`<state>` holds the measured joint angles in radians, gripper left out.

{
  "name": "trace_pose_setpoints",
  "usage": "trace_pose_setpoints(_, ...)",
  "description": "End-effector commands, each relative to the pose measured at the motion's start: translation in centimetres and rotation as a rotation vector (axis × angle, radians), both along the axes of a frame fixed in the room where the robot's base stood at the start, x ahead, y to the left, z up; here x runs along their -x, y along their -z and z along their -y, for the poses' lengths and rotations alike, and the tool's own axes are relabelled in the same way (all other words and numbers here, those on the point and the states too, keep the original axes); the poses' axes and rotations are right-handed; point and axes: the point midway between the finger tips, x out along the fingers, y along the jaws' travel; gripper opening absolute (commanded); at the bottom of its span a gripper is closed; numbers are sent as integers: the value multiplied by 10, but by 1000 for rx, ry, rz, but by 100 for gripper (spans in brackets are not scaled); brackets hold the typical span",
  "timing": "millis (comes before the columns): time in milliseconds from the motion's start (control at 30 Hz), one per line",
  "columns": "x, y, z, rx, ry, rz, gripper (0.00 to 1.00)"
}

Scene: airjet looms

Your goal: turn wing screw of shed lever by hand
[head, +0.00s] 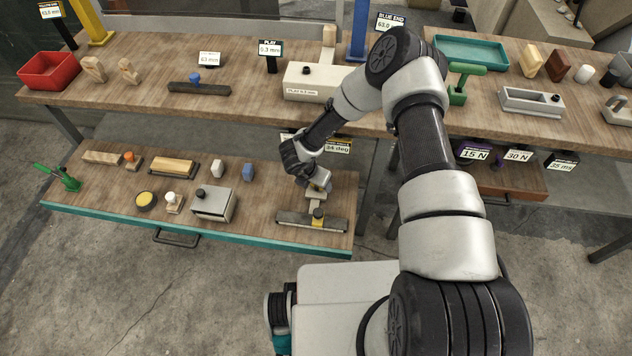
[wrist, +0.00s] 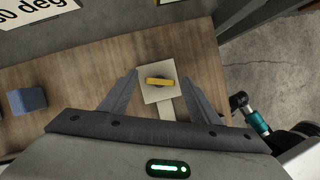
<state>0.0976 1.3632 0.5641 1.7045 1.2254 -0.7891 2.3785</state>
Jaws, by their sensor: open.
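The wing screw (wrist: 159,81) shows in the wrist view as a yellow wing on a dark round base. It sits on a square cream plate (wrist: 150,97), from which a narrower cream strip (wrist: 167,111) runs down behind my gripper's body. My gripper (wrist: 159,72) is open and points down, with one finger on each side of the plate and clear space around the wing. In the head view my gripper (head: 319,185) is over the right end of the lower shelf and hides the screw. The cream strip (head: 315,203) shows below it, near a dark bar (head: 292,218) with a yellow piece.
The lower shelf (head: 130,205) also holds a blue block (head: 248,172), a grey box (head: 214,204) and several small parts to the left. The upper bench (head: 240,98) overhangs behind my gripper, with hanging labels (head: 338,147).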

Motion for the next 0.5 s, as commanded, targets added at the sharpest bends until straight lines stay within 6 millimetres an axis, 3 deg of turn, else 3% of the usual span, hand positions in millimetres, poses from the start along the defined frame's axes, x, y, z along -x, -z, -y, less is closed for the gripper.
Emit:
trace_pose_setpoints(67,0,0,0,0,0,0,55)
trace_pose_setpoints(300,0,0,0,-1,0,-1,15)
trace_pose_setpoints(500,1,0,0,0,-12,-1,15)
